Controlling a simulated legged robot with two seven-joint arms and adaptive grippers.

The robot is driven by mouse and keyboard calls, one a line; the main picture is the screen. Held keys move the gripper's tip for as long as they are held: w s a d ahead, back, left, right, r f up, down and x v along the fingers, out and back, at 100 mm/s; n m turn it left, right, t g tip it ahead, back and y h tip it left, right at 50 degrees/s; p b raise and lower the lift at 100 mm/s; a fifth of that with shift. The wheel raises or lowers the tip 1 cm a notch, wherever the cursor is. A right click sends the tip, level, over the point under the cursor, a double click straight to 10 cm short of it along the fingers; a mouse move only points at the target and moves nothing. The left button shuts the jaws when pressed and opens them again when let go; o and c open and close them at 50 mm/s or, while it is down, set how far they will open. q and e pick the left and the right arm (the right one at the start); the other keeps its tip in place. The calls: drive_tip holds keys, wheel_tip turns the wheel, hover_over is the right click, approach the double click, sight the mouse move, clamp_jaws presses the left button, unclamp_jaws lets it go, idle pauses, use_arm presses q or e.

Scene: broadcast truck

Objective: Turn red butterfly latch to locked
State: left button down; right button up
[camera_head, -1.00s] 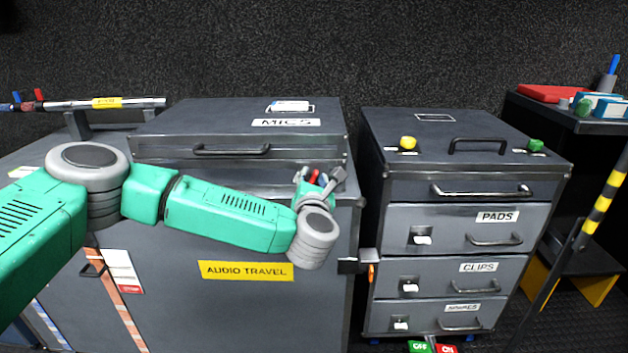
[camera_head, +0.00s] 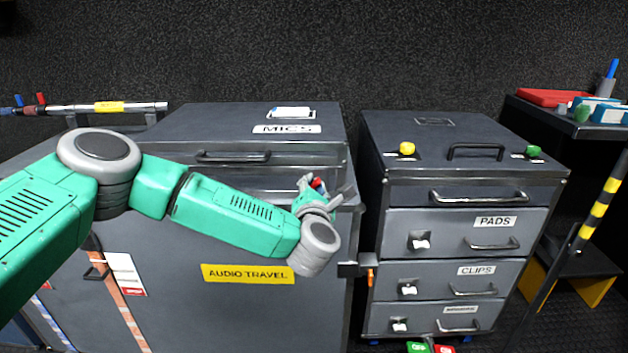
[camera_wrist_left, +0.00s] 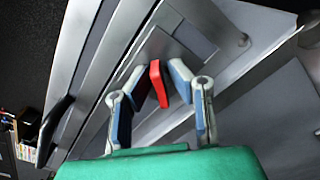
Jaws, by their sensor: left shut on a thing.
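The red butterfly latch (camera_wrist_left: 158,84) shows in the left wrist view as a red tab standing out from a metal plate on the grey case. In the head view only a small bit of red (camera_head: 316,183) shows among the fingers at the right end of the MICS case front, just below its lid. My left gripper (camera_head: 324,190) is at the latch, its padded fingers (camera_wrist_left: 154,88) on either side of the red tab and shut on it. The latch's base is partly hidden by the fingers. My right gripper is not in view.
The MICS case lid (camera_head: 220,118) has a black front handle (camera_head: 233,157). A grey drawer cabinet (camera_head: 460,190) stands close to the right, with a narrow gap between. A yellow knob (camera_head: 407,148) and a green knob (camera_head: 533,151) sit on its top. A striped pole (camera_head: 598,205) leans at far right.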

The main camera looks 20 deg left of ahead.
use_arm(q)
drive_tip(key=m+p, duration=0.1)
drive_tip(key=m, duration=0.2)
drive_tip(key=m+p, duration=0.2)
drive_tip(key=m, duration=0.1)
drive_tip(key=shift+d+m+p, duration=0.2)
drive_tip(key=shift+m+p, duration=0.1)
drive_tip(key=shift+s+f+m+p, duration=0.15)
drive_tip(key=shift+m+p, duration=0.25)
drive_tip(key=shift+m, duration=0.35)
drive_tip(key=shift+w+f+m+p, duration=0.15)
drive_tip(key=shift+m+p, duration=0.2)
drive_tip(key=shift+m, duration=0.4)
drive_tip(key=shift+s, duration=0.1)
drive_tip(key=shift+f, duration=0.1)
drive_tip(key=c, duration=1.7)
unclamp_jaws()
